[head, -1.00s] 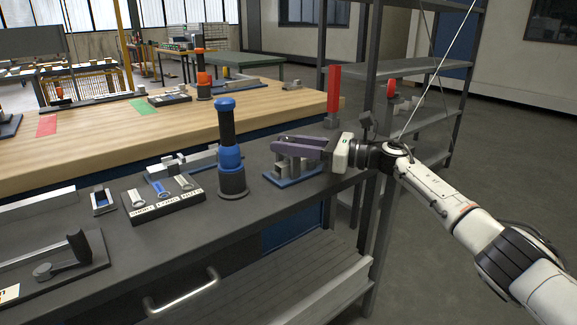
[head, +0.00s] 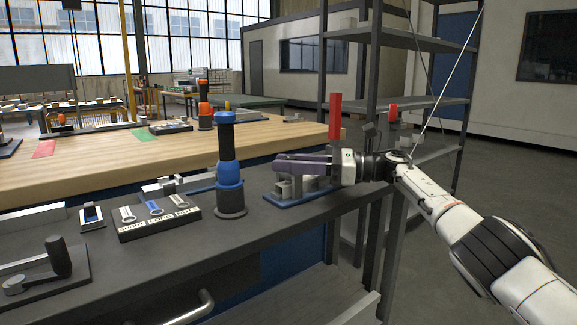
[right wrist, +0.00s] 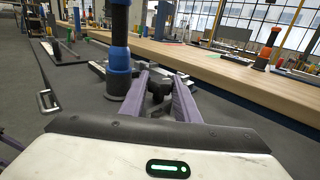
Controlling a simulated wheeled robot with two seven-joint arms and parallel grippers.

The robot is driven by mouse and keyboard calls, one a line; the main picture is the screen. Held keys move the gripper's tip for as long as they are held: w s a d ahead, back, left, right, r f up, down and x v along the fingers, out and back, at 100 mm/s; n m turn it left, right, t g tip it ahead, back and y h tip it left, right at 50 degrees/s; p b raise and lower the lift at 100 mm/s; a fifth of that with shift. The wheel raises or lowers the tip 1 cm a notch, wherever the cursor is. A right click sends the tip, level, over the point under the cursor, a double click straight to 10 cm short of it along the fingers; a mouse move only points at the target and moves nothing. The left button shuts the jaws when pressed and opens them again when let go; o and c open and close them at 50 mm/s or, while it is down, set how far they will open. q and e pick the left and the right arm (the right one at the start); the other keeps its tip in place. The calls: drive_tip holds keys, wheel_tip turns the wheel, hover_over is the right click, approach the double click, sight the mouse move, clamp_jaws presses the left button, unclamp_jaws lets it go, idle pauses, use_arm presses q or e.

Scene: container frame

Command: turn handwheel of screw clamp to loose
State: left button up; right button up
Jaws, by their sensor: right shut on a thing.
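The screw clamp (head: 283,200) stands on a blue base plate near the right end of the dark grey bench. Its grey metal blocks show below my right gripper's fingers. My right gripper (head: 279,164) reaches in from the right with its purple fingers level over the clamp. In the right wrist view, a dark knob, apparently the handwheel (right wrist: 160,88), sits between the two fingers (right wrist: 162,78), which are shut on it. In the head view the fingers hide the handwheel.
A blue-and-black cylindrical tool (head: 229,175) stands upright just left of the clamp. Left of it lies a labelled block with wrenches (head: 158,220). A wooden workbench (head: 130,165) runs behind. A grey shelf rack (head: 420,105) and a red post (head: 335,115) stand behind my right arm.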

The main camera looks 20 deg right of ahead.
drive_tip(key=shift+d+r, duration=0.1)
drive_tip(key=shift+r, duration=0.1)
drive_tip(key=o, duration=0.9)
drive_tip(key=shift+o, duration=0.7)
drive_tip(key=shift+f, duration=0.15)
drive_tip(key=p+v, duration=0.1)
drive_tip(key=v, duration=0.9)
drive_tip(key=shift+s+d, duration=0.1)
